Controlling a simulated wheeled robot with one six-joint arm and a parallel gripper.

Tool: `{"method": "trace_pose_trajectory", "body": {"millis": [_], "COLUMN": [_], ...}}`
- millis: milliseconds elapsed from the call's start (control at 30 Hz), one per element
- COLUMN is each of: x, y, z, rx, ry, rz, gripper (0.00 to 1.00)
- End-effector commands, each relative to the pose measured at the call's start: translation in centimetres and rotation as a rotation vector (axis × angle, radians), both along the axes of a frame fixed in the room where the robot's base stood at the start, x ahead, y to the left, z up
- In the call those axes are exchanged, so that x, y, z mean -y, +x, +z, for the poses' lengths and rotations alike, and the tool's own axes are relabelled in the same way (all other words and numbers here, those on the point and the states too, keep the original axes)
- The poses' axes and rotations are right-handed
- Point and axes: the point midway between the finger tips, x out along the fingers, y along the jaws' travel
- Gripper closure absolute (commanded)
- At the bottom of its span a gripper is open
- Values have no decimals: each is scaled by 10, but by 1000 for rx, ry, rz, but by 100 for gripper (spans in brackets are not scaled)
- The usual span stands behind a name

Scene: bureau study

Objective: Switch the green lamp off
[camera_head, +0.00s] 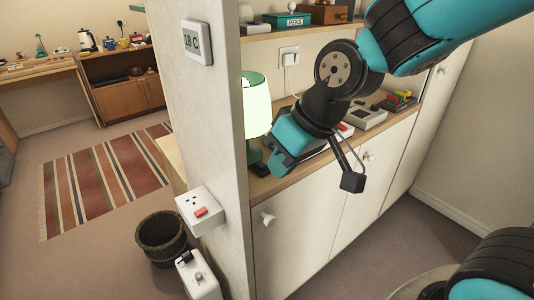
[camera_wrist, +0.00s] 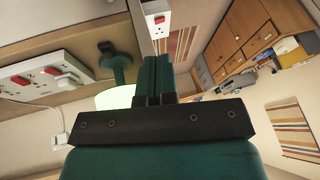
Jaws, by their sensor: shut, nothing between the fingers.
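The green lamp (camera_head: 256,107) stands on the wooden counter just behind the end of the white wall. Its pale green shade glows, so it is lit. Its dark green base (camera_head: 254,154) is partly hidden by the wall end and my gripper. In the wrist view the lamp's base (camera_wrist: 120,64) and bright shade (camera_wrist: 114,98) show left of the fingers. My gripper (camera_head: 280,168) is beside the lamp, to its right and nearer to me, apart from the shade. Its fingers (camera_wrist: 152,62) are shut and empty. A small black part (camera_wrist: 106,47) lies near the lamp base; I cannot tell what it is.
A white socket box with a red switch (camera_head: 199,212) is on the wall end. A white multi-socket strip (camera_wrist: 45,76) lies on the counter. A grey device (camera_head: 364,117) stands farther right. A dark bin (camera_head: 161,240) and striped rug (camera_head: 105,183) are at left.

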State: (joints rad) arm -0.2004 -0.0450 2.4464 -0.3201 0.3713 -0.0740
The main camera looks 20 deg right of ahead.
Motion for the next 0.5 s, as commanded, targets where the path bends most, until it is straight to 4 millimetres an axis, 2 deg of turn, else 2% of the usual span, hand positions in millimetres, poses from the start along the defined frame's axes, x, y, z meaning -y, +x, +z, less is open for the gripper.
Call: {"method": "trace_pose_trajectory", "body": {"millis": [33, 100, 200, 333, 500], "x": [9, 22, 40, 54, 56], "y": [31, 68, 106, 131, 135], "z": [2, -4, -12, -19, -20], "rx": [45, 124, 217, 285, 300], "ry": [-12, -32, -66, -93, -99], "rz": [-51, -108, -164, -195, -200], "gripper": [100, 100, 100, 100, 100]}}
